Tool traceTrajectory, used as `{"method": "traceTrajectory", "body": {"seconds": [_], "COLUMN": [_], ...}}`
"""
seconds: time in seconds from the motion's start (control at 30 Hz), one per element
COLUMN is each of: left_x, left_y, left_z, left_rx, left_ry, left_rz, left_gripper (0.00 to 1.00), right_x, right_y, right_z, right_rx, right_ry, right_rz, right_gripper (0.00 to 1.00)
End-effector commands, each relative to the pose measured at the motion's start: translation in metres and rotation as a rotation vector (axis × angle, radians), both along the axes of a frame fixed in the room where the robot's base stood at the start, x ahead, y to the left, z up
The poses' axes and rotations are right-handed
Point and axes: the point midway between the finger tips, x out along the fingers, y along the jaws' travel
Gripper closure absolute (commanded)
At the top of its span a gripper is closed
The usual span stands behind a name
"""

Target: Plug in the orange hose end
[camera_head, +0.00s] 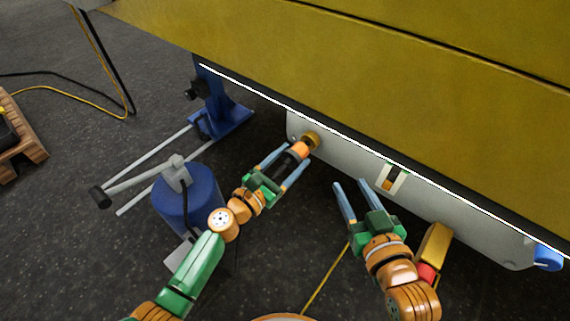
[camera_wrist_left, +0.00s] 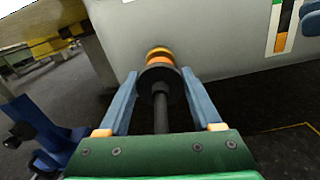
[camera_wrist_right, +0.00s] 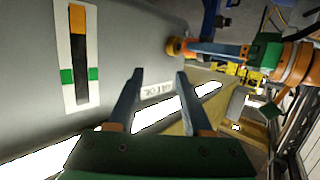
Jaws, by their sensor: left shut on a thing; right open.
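The orange hose end (camera_head: 300,151) is held between the fingers of my left gripper (camera_head: 294,156), which is shut on it. In the left wrist view its dark collar and hose (camera_wrist_left: 160,110) run back between the fingers. The brass-coloured socket (camera_head: 312,140) sits on the grey panel, directly in front of the orange end; it also shows in the left wrist view (camera_wrist_left: 158,52). The two are lined up and look very close or touching; I cannot tell whether the end is seated. My right gripper (camera_head: 350,184) is open and empty, beside the panel; its fingers show in the right wrist view (camera_wrist_right: 157,74).
The grey panel (camera_head: 350,160) runs under the large yellow boom (camera_head: 400,70). A label with orange, black and green bands (camera_head: 390,179) is on it. A blue stand (camera_head: 222,110) and blue cylinder (camera_head: 188,205) stand left. A wooden pallet (camera_head: 25,140) lies far left.

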Motion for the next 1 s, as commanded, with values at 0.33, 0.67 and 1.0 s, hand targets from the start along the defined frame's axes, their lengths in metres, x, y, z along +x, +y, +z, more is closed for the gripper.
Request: {"method": "traceTrajectory", "body": {"seconds": [0.33,0.67,1.0], "left_x": [0.01,0.01,0.01], "left_y": [-0.007,-0.007,-0.007], "left_z": [0.001,0.001,0.001], "left_rx": [0.001,0.001,0.001], "left_ry": [0.0,0.0,0.0], "left_rz": [-0.001,-0.001,-0.001], "left_gripper": [0.83,0.83,0.83], "right_x": [0.004,0.004,0.004], "right_y": [0.004,0.004,0.004], "right_z": [0.018,0.019,0.019], "right_rx": [0.02,0.021,0.021], "right_ry": [-0.097,-0.1,-0.099], "right_rz": [0.008,0.008,0.008], "right_gripper": [0.5,0.5,0.5]}}
